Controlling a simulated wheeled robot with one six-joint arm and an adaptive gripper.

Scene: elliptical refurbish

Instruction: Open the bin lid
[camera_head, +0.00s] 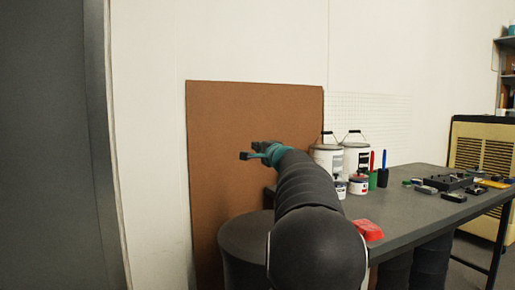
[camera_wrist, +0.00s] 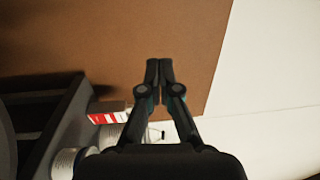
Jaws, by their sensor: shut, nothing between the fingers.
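A dark grey round bin (camera_head: 243,255) stands on the floor beside the table's left end in the head view. Its flat top (camera_head: 240,228) looks closed, and my arm hides its right part. My gripper (camera_head: 252,152) is above the bin and apart from it, in front of a brown board. In the wrist view my gripper (camera_wrist: 160,68) has its two fingertips together with nothing between them, against the brown board. A dark curved shape at the left edge of the wrist view may be part of the bin; I cannot tell.
A brown board (camera_head: 225,140) leans on the white wall behind the bin. The dark table (camera_head: 400,215) on the right holds paint cans (camera_head: 356,155), brushes, a red item (camera_head: 368,230) and small tools. A grey panel (camera_head: 45,150) stands at the far left.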

